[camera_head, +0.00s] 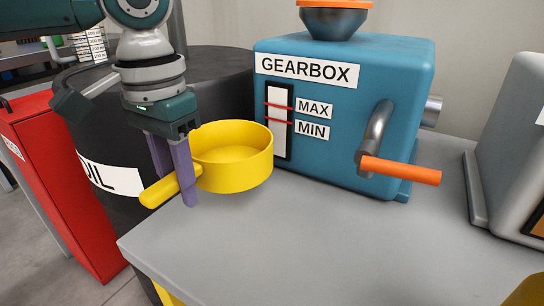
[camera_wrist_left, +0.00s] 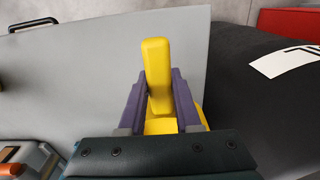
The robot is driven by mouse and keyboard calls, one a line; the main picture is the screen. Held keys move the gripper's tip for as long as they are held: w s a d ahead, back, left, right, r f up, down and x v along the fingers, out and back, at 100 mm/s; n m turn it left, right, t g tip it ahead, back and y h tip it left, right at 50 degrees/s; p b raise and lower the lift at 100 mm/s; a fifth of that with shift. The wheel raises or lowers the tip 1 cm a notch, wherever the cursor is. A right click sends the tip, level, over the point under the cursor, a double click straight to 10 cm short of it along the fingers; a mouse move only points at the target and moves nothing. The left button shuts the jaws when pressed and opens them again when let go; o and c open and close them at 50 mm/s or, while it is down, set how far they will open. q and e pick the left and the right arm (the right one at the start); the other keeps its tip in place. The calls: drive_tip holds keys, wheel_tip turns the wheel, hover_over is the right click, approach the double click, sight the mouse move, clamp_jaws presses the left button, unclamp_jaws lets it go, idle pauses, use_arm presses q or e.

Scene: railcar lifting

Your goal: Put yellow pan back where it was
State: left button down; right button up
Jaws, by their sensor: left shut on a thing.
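The yellow pan (camera_head: 233,160) is upright at the left part of the grey table, in front of the gearbox. My left gripper (camera_head: 183,192) is shut on the pan's handle, with its purple fingers on either side of it. In the left wrist view the handle (camera_wrist_left: 156,75) lies between the fingers (camera_wrist_left: 158,92), and most of the pan's bowl is hidden by the gripper body. I cannot tell whether the pan's bottom touches the table. My right gripper is not in view.
The blue gearbox (camera_head: 345,115) stands behind the pan, with an orange-ended tap (camera_head: 400,170). A black oil barrel (camera_head: 100,120) and a red cabinet (camera_head: 55,185) are at the left. A grey machine (camera_head: 510,150) is at the right. The table's front (camera_head: 330,250) is clear.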

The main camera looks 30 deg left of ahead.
use_arm(q)
wheel_tip(320, 180, down, 5)
drive_tip(key=shift+f+b, duration=0.2)
drive_tip(key=shift+b, duration=0.75)
drive_tip(key=c, duration=0.6)
unclamp_jaws()
drive_tip(key=shift+f, duration=0.1)
